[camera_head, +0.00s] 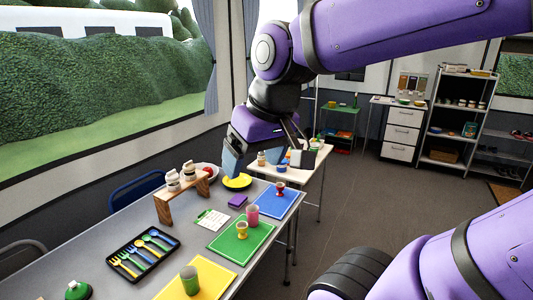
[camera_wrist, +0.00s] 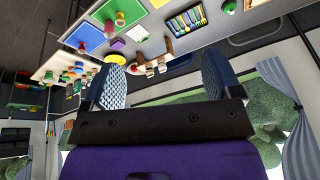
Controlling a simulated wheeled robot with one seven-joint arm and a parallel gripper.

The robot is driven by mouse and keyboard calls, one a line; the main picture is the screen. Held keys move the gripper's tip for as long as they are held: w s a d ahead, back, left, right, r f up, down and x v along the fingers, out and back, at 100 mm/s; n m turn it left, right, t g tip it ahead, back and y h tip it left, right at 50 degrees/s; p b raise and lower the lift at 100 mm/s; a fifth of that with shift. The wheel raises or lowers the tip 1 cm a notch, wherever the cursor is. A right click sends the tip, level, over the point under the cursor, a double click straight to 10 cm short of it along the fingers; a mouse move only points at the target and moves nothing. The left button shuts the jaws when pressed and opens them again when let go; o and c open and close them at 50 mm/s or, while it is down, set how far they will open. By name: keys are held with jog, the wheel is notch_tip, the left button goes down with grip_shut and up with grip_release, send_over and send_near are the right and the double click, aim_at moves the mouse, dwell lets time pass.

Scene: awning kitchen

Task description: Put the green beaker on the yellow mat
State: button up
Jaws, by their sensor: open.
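The green beaker (camera_head: 190,279) stands upright at the near end of the table in the head view. It appears to stand on the yellow mat (camera_head: 213,280), whose near part is cut off by the frame. A piece of the yellow mat (camera_wrist: 158,3) shows at the top edge of the wrist view; the beaker is not clear there. My gripper (camera_head: 258,157) is open and empty, raised above the far end of the table, well away from the beaker. In the wrist view my gripper (camera_wrist: 160,82) has its two fingers wide apart with nothing between them.
The green mat (camera_head: 232,250) holds a pink cup (camera_head: 252,215) and a yellow egg cup (camera_head: 242,230). The blue mat (camera_head: 276,205) holds a red egg cup (camera_head: 280,188). A cutlery tray (camera_head: 122,272), wooden stand (camera_head: 163,210) and yellow dish (camera_head: 237,181) share the table.

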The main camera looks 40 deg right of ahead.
jog(key=shift+s+d+r+n+t+h, duration=0.2)
jog(key=shift+s+r+t, duration=0.15)
jog(key=shift+s, duration=0.25)
jog(key=shift+s+d+r+n+t+h, duration=0.15)
jog(key=shift+s+r+t, duration=0.2)
jog(key=shift+s, duration=0.2)
